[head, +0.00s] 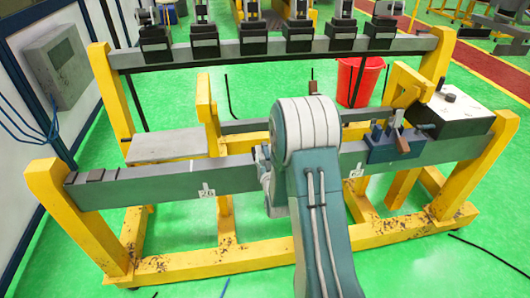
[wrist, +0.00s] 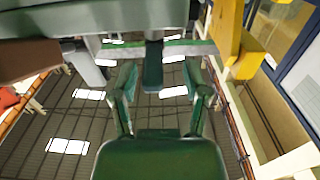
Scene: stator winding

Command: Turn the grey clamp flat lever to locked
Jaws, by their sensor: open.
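My arm crosses the middle of the head view and hides my gripper there. In the wrist view my gripper (wrist: 163,85) has its two green fingers apart. A dark blue-green bar (wrist: 153,65) shows between and beyond the fingertips; I see no grip on it. I cannot tell whether it is the clamp's flat lever. A small grey metal part (head: 264,160) shows at the left edge of my arm, by the front beam; it may belong to the grey clamp. The rest is hidden, so the lever's position cannot be read.
A yellow frame (head: 85,232) carries the beam. A red bucket (head: 357,80) stands behind. A brown piece (wrist: 30,60) fills the wrist view's upper left.

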